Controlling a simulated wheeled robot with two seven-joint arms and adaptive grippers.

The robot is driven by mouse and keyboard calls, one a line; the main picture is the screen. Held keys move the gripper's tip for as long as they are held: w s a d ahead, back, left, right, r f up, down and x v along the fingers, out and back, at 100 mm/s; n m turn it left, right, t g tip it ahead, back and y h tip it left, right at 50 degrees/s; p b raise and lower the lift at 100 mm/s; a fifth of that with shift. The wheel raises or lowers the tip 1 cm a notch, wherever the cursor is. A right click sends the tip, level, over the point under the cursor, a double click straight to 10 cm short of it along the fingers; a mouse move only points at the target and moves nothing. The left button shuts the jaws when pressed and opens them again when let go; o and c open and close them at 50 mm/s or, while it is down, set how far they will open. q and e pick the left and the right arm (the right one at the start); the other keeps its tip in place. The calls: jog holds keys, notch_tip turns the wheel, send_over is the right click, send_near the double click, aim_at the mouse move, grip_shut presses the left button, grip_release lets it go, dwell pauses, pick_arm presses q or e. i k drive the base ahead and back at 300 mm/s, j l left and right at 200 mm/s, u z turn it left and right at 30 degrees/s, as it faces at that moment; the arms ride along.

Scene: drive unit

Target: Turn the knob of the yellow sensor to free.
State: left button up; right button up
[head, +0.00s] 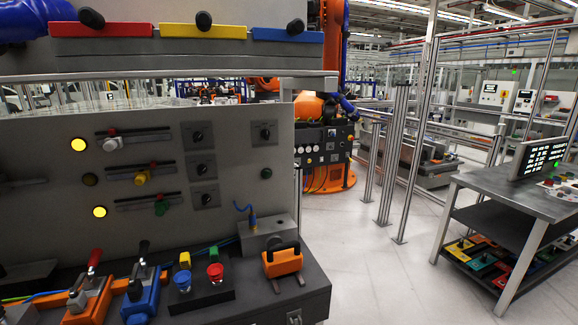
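A yellow plate (203,31) with a black knob (204,20) on it sits at the top of the panel, between a red plate and a blue one. A slider with a yellow handle (142,178) is on the panel face, in the middle row. I cannot tell from this view which yellow part is the sensor, and no label for the free position is readable. Neither of my grippers can be made out in the head view.
The red plate (100,30) and blue plate (287,34) carry black knobs too. Below stand levers, a blue button (183,280), a red button (215,273) and an orange handled block (283,262). A grey table (500,195) stands right, with open floor between.

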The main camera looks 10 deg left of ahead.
aim_at(202, 169)
jog(key=u, duration=1.45)
